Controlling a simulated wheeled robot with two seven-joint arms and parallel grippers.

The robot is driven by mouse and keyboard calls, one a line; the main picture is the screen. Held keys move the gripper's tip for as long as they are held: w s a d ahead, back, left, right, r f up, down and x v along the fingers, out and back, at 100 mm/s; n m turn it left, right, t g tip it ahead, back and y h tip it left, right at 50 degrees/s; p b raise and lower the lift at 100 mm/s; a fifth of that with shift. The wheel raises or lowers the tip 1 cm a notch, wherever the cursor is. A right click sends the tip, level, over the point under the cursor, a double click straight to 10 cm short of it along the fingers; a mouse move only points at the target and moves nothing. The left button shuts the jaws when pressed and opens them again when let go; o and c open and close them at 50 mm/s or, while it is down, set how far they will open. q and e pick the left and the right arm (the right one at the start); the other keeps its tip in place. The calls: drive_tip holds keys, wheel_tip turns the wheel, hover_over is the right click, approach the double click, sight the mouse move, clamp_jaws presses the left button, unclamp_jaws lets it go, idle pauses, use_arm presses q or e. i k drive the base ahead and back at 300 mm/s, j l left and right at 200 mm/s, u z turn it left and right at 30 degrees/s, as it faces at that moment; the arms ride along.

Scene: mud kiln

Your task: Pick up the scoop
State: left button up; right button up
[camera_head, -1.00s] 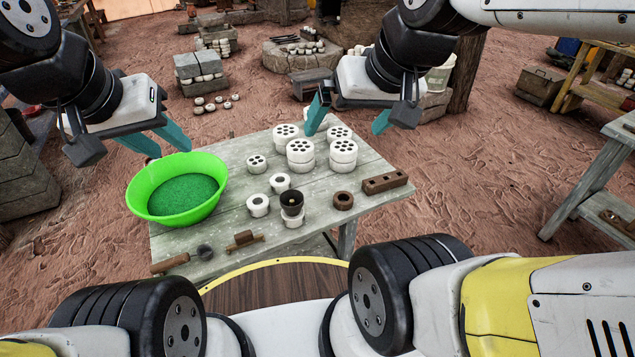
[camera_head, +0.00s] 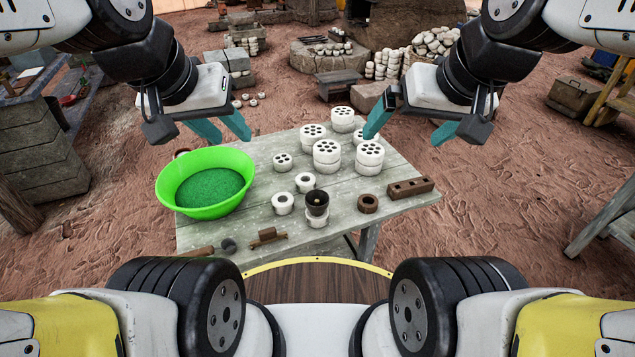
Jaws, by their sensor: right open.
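A tool with a brown handle and a round dark grey head, which looks like the scoop (camera_head: 228,245), lies at the front left edge of the table (camera_head: 245,219). A brown wooden tool (camera_head: 267,236) lies to its right. My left gripper (camera_head: 234,140) is open and empty, above and behind the green basin (camera_head: 182,204). My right gripper (camera_head: 402,140) is open and empty, above the far right part of the table. Both are well away from the tool.
The basin holds green grains. White perforated cylinders (camera_head: 326,151), white rings (camera_head: 305,182), a dark cup (camera_head: 317,198), a brown ring (camera_head: 368,203) and a brown block with holes (camera_head: 410,188) stand on the table. The front middle of the table is mostly clear.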

sight(229, 245)
drive_tip(key=u, duration=1.25)
drive_tip(key=k+j, duration=0.15)
drive_tip(key=j, duration=0.2)
drive_tip(key=k+j, duration=0.2)
drive_tip(key=j, duration=0.15)
drive_tip(key=k+j, duration=0.15)
drive_tip(key=j, duration=0.2)
